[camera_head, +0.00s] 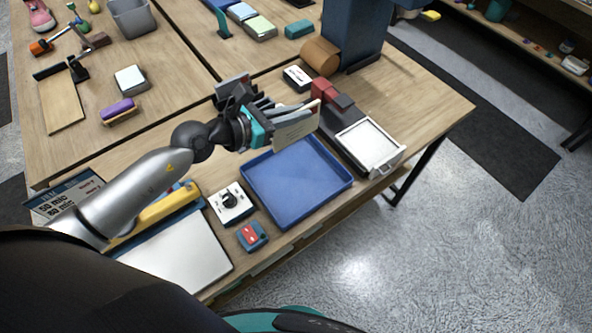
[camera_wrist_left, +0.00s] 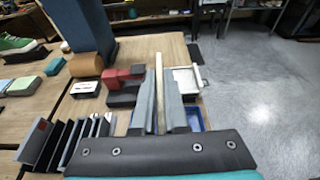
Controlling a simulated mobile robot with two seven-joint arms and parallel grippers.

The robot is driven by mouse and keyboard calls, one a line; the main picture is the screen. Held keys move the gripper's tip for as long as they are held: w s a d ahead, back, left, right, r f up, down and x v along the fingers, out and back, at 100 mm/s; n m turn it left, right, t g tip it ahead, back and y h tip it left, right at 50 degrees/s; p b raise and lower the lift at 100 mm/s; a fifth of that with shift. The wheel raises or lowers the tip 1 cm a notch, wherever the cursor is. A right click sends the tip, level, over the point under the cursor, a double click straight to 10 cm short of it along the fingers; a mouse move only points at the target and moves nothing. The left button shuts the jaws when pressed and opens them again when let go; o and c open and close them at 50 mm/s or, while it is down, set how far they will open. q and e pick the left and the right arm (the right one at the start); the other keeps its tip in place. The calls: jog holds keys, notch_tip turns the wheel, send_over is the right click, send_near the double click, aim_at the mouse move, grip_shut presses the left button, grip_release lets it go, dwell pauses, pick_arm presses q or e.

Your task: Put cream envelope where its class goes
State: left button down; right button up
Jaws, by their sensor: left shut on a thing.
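My left gripper (camera_head: 290,115) is shut on the cream envelope (camera_head: 297,131), which stands on edge between its fingers. In the head view the envelope hangs above the far edge of an empty blue tray (camera_head: 297,190). In the left wrist view the envelope (camera_wrist_left: 159,80) shows edge-on as a thin pale strip between the grey fingers. A rack of upright dark dividers (camera_wrist_left: 62,142) stands left of the fingers in that view. In the head view the arm and gripper hide most of the rack. My right gripper is not in view.
A dark device with red blocks (camera_head: 325,90) and a white tray (camera_head: 370,145) stands right of the envelope. A brown roll (camera_head: 320,57) and a labelled white box (camera_head: 297,78) lie behind. A dial box (camera_head: 230,203) and a red-topped box (camera_head: 252,236) stand left of the blue tray.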

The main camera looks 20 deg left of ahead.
pick_arm(q)
jog(key=shift+f+b, duration=5.45)
jog(key=shift+f, duration=3.35)
jog(key=shift+f, duration=0.1)
jog(key=shift+f, duration=0.15)
jog(key=c, duration=0.9)
grip_release()
jog(key=shift+c, duration=0.2)
jog(key=shift+r, duration=0.2)
